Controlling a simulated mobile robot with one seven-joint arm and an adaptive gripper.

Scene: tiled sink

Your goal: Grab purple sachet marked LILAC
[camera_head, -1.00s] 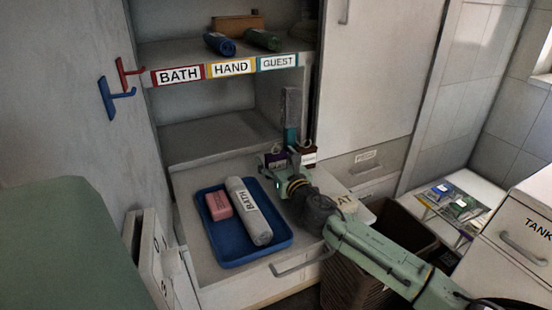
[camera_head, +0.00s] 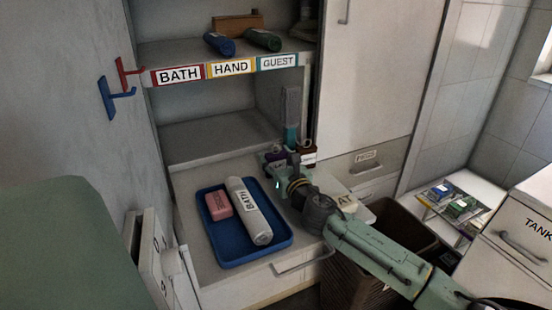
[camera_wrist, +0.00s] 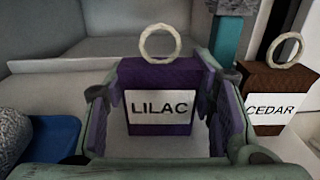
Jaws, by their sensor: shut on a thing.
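The purple sachet (camera_wrist: 160,75) has a white LILAC label and a pale ring on top. In the wrist view it stands upright between the two fingers of my gripper (camera_wrist: 165,110), which is shut on it. In the head view my gripper (camera_head: 281,163) is at the right rear of the counter, and the purple sachet there (camera_head: 271,155) is mostly hidden by it. A brown sachet marked CEDAR (camera_wrist: 275,95) stands just right of my gripper, also seen in the head view (camera_head: 308,156).
A blue tray (camera_head: 222,258) with a pink bar (camera_head: 219,205) and a grey roll marked BATH (camera_head: 248,210) lies left of my gripper. A brown basket (camera_head: 355,285) stands below my arm. The shelf (camera_head: 215,137) behind is clear.

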